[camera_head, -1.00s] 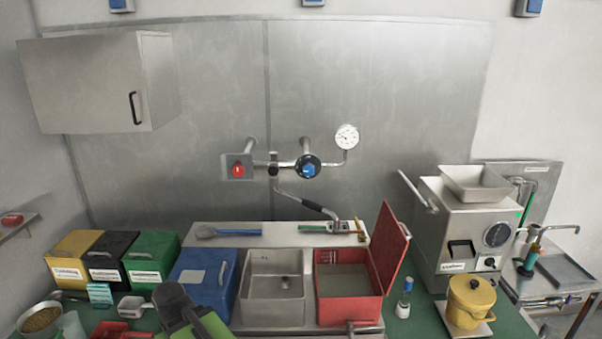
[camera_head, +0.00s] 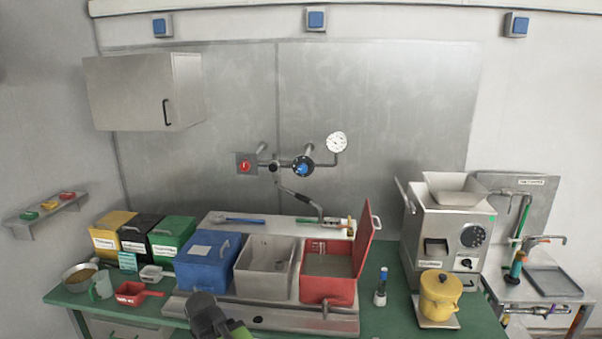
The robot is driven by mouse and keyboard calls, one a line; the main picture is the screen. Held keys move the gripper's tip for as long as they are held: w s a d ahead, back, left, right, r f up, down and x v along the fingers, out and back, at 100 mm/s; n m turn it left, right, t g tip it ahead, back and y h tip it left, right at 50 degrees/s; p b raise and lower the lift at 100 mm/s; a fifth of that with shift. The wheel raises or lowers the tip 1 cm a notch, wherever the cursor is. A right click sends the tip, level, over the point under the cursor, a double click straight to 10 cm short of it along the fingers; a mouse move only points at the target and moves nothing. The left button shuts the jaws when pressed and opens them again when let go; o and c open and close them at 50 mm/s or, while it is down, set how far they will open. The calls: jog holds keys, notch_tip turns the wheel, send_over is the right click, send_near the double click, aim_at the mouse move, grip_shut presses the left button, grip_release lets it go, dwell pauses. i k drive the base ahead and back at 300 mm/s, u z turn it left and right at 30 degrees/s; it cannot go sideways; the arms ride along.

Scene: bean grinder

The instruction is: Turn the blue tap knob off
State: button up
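The blue tap knob (camera_head: 302,168) sits on a round black-rimmed fitting on the wall pipe, below the white-faced gauge (camera_head: 337,142). A red knob (camera_head: 245,167) is on a square plate at the left end of the same pipe. A spout with a black hose section (camera_head: 295,195) hangs from the pipe towards the counter. A dark and green part of my arm (camera_head: 215,318) shows at the bottom edge, well below and left of the blue knob and apart from it. I cannot make out gripper fingers there.
A grinder machine (camera_head: 447,225) and yellow pot (camera_head: 440,295) stand at right. The wall around the knob is clear.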

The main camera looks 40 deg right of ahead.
aim_at(302, 168)
jog(key=u, duration=0.35)
jog(key=i, duration=1)
